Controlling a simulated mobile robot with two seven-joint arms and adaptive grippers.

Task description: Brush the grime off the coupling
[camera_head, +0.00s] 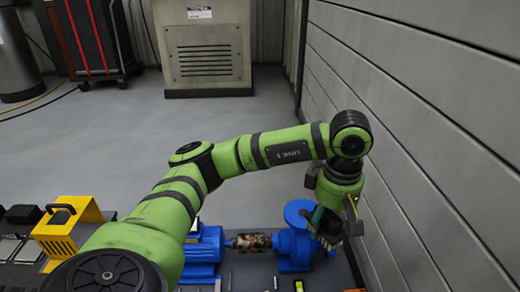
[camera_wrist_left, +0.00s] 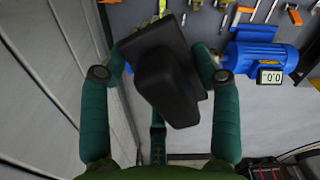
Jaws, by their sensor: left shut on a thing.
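The coupling (camera_head: 250,242) lies between the blue motor (camera_head: 205,245) and the blue pump (camera_head: 293,250) in the head view. It is mottled brown and pale, with grime on it. My left gripper (camera_head: 326,226) is at the pump's right side, away from the coupling. A blue machine (camera_wrist_left: 262,57) with a small display shows at the right there. My right gripper is in neither view.
A yellow guard (camera_head: 67,228) stands at the left of the bench. A grey slatted wall (camera_head: 430,130) runs close along the right of my arm. Several hand tools (camera_wrist_left: 262,12) lie along the top of the wrist view. Open floor (camera_head: 110,140) lies behind the bench.

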